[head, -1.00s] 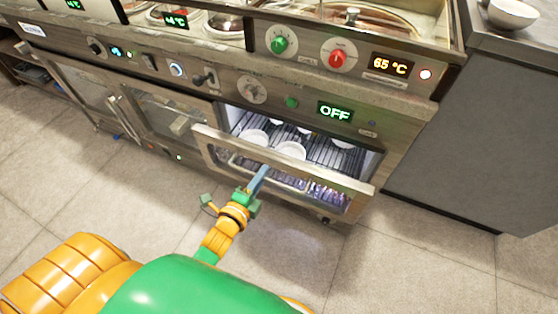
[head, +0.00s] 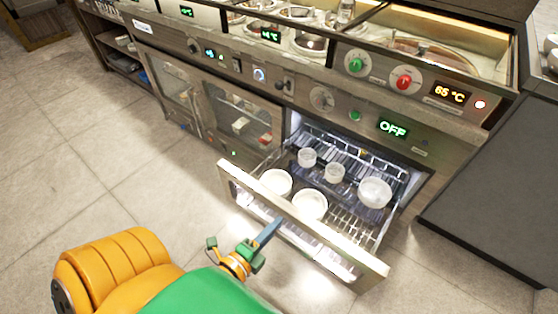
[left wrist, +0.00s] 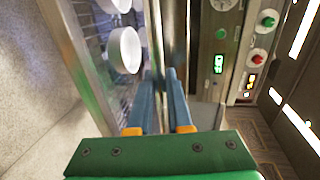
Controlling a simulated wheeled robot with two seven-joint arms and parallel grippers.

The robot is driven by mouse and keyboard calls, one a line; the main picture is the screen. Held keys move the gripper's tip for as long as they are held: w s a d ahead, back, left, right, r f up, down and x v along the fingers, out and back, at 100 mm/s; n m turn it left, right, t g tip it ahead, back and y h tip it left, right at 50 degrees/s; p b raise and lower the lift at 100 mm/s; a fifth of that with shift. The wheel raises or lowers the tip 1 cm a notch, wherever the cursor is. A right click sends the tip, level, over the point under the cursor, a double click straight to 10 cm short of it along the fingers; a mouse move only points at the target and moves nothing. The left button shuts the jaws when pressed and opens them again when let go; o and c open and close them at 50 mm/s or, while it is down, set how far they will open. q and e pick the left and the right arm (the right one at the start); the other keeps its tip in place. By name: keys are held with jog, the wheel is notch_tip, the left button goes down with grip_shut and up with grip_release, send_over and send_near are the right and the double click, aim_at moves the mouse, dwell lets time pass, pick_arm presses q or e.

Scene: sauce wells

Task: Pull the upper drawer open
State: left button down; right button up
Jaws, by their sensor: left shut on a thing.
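The upper drawer (head: 345,250) is pulled well out of the cabinet under the green OFF display, and its inside is lit. White bowls (head: 309,204) and smaller white cups (head: 334,173) stand on its wire rack. My left gripper (head: 279,222) is at the drawer's front and shut on its handle; the handle is mostly hidden by the fingers. In the left wrist view the blue fingers (left wrist: 166,75) are close together beside the drawer front, with white bowls (left wrist: 124,50) to the left. My right gripper is not in view.
Glass-fronted doors (head: 240,120) are left of the drawer. Above are knobs and the counter with sauce wells (head: 305,40). A dark cabinet (head: 500,190) stands close on the right. The tiled floor (head: 110,140) in front is clear.

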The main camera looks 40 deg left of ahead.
pick_arm(q)
jog(key=shift+s, duration=0.45)
jog(key=c, duration=0.8)
grip_release()
jog(key=shift+c, duration=0.2)
jog(key=v, duration=0.7)
